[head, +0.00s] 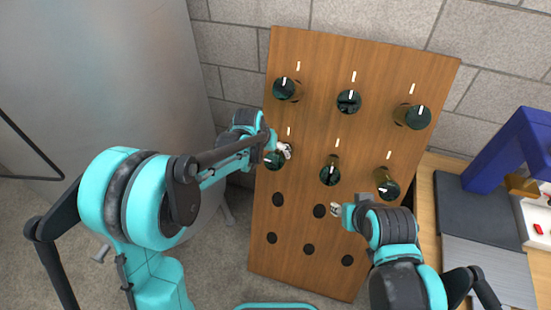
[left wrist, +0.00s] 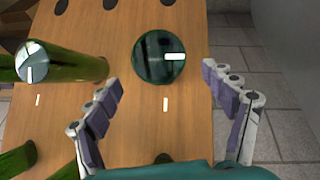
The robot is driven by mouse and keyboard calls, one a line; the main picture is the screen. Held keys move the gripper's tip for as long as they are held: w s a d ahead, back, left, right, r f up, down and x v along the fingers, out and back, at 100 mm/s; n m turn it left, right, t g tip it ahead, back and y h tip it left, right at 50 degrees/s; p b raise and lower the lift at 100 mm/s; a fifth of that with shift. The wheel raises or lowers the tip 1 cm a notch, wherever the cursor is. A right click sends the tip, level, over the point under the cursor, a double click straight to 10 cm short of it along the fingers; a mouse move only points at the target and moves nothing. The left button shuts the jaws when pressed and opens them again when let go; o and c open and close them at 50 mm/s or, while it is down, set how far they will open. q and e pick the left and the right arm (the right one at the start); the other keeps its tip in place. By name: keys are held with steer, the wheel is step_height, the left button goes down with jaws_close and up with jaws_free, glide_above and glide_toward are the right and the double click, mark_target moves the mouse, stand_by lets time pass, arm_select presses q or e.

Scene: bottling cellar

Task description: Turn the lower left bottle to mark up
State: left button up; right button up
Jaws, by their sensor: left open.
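The lower left bottle (head: 273,162) sits neck-in in the wooden board, partly hidden by my left gripper (head: 283,151) in the head view. In the left wrist view its dark round end (left wrist: 150,62) faces me. The white mark on it (left wrist: 175,57) points to the right of that picture, about a quarter turn from the white board line (left wrist: 166,104) beside the bottle. My left gripper's fingers (left wrist: 160,77) are open, spread either side of the bottle end and apart from it. My right gripper (head: 338,210) is near the board's empty holes; its opening is unclear.
The board (head: 315,262) holds other bottles, including the lower middle one (head: 330,174) close to the right, also seen in the left wrist view (left wrist: 75,68). Empty holes lie below. A workbench with a blue frame (head: 500,150) stands right; a grey tank (head: 115,70) stands left.

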mark_target(275, 159)
arm_select(q)
steer(key=b+x, duration=0.1)
steer(key=x, duration=0.5)
steer(key=shift+w+f+b, duration=0.2)
steer(key=shift+f+b, duration=0.05)
steer(key=shift+b, duration=0.05)
steer(key=shift+c, duration=0.2)
steer(key=c, duration=1.1)
